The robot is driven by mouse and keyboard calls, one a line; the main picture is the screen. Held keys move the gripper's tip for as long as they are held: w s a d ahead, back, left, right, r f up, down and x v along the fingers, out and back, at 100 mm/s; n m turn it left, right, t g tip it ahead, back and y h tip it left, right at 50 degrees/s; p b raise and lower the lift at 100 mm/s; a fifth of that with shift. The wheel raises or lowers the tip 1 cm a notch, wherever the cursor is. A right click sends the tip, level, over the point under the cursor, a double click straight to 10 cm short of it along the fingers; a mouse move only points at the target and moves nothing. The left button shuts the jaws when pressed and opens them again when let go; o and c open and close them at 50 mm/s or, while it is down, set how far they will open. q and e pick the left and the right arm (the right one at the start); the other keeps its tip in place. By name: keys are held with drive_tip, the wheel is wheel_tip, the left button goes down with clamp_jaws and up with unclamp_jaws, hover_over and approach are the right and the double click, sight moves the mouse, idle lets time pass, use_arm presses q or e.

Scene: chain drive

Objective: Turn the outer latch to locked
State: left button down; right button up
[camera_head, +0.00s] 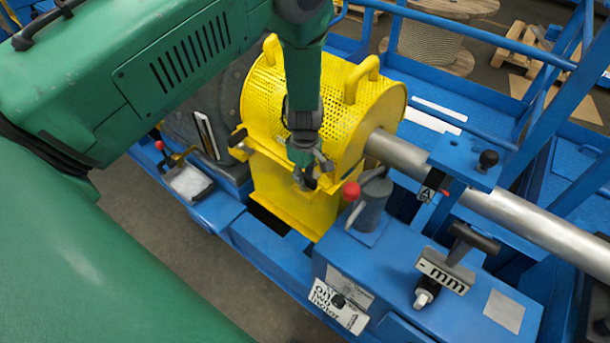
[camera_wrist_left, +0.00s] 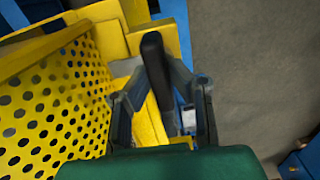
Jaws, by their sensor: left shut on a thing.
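The yellow perforated guard (camera_head: 330,105) sits over the grey shaft (camera_head: 480,195); its perforated side also shows in the left wrist view (camera_wrist_left: 50,110). My left gripper (camera_head: 313,178) points down at the guard's front right edge and hides most of the latch there. In the left wrist view, the gripper (camera_wrist_left: 165,92) has its fingers on either side of a black latch handle (camera_wrist_left: 153,65) and is shut on it. Another black latch handle (camera_head: 237,138) shows at the guard's left edge. My right gripper is not in view.
A red-knobbed lever (camera_head: 351,191) stands close right of the gripper. Further right are a black T-handle (camera_head: 474,238) with a "mm" plate and a black knob (camera_head: 488,159). Blue frame rails (camera_head: 480,35) run behind. The grey floor (camera_head: 150,230) is open in front.

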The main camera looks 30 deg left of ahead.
sight(306, 174)
use_arm(q)
drive_tip(key=shift+w+d, duration=0.1)
idle(0.4)
drive_tip(key=c, duration=1.5)
unclamp_jaws()
drive_tip(key=shift+r, duration=0.3)
wheel_tip(306, 174, up, 11)
drive_tip(key=shift+r, duration=0.15)
drive_tip(key=shift+w, duration=0.1)
